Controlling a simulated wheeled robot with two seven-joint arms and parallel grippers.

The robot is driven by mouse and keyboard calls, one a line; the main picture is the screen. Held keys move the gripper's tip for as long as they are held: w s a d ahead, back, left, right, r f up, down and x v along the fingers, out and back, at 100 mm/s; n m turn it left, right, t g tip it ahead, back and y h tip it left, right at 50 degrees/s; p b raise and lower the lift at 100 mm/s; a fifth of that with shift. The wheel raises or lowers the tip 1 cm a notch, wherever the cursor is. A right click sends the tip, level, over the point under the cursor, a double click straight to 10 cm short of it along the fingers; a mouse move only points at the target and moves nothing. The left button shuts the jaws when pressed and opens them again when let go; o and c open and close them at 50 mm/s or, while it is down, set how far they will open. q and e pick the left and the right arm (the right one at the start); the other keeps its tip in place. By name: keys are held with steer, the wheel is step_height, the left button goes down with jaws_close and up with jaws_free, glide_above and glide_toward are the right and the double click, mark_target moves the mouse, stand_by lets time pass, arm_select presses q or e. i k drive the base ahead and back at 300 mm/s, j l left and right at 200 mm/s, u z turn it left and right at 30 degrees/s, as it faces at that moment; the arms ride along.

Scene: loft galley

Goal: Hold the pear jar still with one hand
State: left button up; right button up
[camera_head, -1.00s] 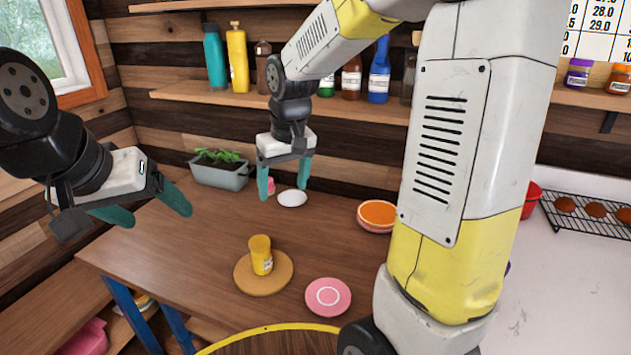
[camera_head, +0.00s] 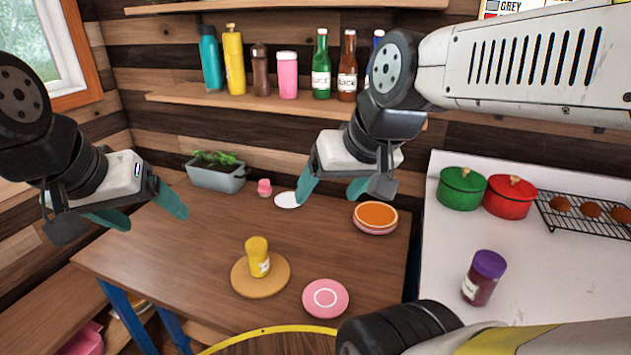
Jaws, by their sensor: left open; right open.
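A yellow jar (camera_head: 258,257) with a pale label stands upright on a round wooden board (camera_head: 243,283) on the brown table. I take it for the pear jar, but its label is too small to read. My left gripper (camera_head: 148,209) is open and empty, above the table's left side, up and left of the jar. My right gripper (camera_head: 331,190) is open and empty above the back of the table, up and right of the jar. Neither gripper touches the jar.
A pink plate (camera_head: 326,298) lies beside the board. Orange-topped plates (camera_head: 375,216), a white disc (camera_head: 287,200) and a planter (camera_head: 217,178) stand farther back. A purple-lidded jar (camera_head: 484,278), green pot (camera_head: 461,188) and red pot (camera_head: 509,197) stand on the white counter.

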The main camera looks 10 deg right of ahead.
mark_target(259, 266)
steer(key=j+z, duration=0.1)
steer(key=z, duration=0.25)
steer(key=j+z, duration=0.1)
steer(key=z, duration=0.2)
steer(key=j+z, duration=0.1)
steer(key=z, duration=0.25)
steer(key=j+z, duration=0.25)
steer(key=j, duration=0.2)
steer(key=k+j+z, duration=0.2)
steer(key=j, duration=0.25)
steer(key=k+j+z, duration=0.1)
steer(key=j+z, duration=0.15)
steer(key=j, duration=0.2)
steer(key=k+j, duration=0.25)
steer(key=j, duration=0.45)
